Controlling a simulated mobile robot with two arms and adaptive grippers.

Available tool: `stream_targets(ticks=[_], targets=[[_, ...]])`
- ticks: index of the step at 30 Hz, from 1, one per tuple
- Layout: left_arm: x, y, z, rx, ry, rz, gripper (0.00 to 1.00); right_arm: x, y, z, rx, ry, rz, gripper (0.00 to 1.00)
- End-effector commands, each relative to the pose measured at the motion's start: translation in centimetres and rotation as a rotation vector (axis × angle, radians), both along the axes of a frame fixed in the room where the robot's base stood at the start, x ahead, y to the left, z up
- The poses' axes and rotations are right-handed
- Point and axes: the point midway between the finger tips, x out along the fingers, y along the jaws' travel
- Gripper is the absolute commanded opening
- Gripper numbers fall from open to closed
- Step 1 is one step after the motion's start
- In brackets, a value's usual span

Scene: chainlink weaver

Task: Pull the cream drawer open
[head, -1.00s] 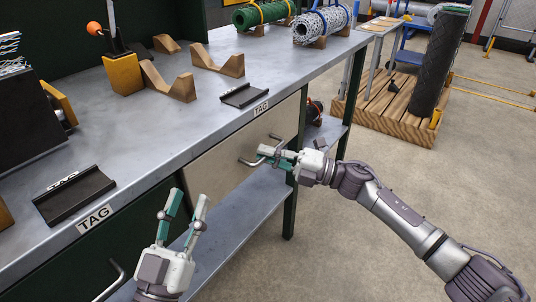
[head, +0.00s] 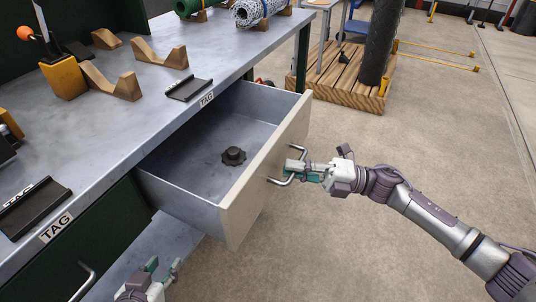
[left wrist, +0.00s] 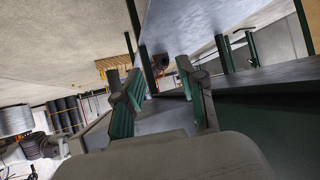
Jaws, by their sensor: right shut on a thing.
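The cream drawer (head: 262,178) stands out from the workbench, pulled open, with its grey metal inside showing. A black knob-shaped part (head: 233,156) lies on the drawer floor. My right gripper (head: 300,170) is shut on the drawer's metal handle (head: 283,182) at the front panel. My left gripper (head: 162,274) is low at the bottom edge of the head view, below and left of the drawer, partly cut off. In the left wrist view its two fingers (left wrist: 165,105) are spread apart with nothing between them.
The workbench top (head: 120,130) holds wooden cradles (head: 113,83), a black tag tray (head: 189,89) and rolled mesh (head: 262,10). A green drawer with a handle (head: 83,280) is at lower left. A wooden pallet (head: 335,85) stands behind.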

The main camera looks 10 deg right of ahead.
Motion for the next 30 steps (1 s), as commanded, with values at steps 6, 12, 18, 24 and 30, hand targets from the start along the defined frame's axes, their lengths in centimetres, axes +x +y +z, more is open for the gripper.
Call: stream_targets(ticks=[6, 12, 18, 24, 30], targets=[[-0.7, 0.3, -0.7, 0.012, 0.051, 0.003, 0.4, -1.9, -2.8, -0.3, -0.006, 0.005, -0.004, 0.0], [-0.9, 0.4, -0.9, 0.015, 0.067, 0.005, 0.4, -2.7, -3.7, -0.2, -0.004, 0.003, -0.002, 0.0], [-0.9, 0.4, -1.0, 0.016, 0.071, 0.006, 0.4, -2.9, -3.9, -0.1, -0.004, 0.001, -0.001, 0.0], [-0.9, 0.4, -1.0, 0.016, 0.071, 0.006, 0.4, -2.8, -3.9, -0.1, -0.004, 0.001, -0.001, 0.0], [-0.9, 0.4, -1.0, 0.016, 0.071, 0.006, 0.4, -2.8, -3.9, -0.1, -0.003, 0.001, 0.0, 0.37]])
